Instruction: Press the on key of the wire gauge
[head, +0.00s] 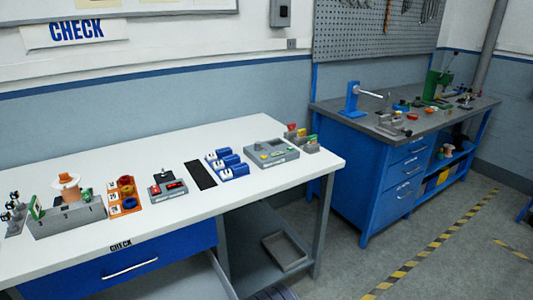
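No label that I can read marks the wire gauge, so I cannot tell for sure which device it is. Two grey devices stand on the white table (240,131). One, right of its middle, is a low grey box (271,153) with small green, yellow and red parts on top. The other is a smaller grey unit (168,190) with a black upright part and red parts, left of the black mat. Both look upright and uncovered. Key markings are too small to read. My gripper is not in view.
The black mat (200,175) and blue blocks (227,164) lie between the devices. An orange tray with rings (126,196) and a grey spool stand (66,213) are at left. The front drawer (130,267) is blue. A blue workbench (385,180) stands at right; the floor before it is clear.

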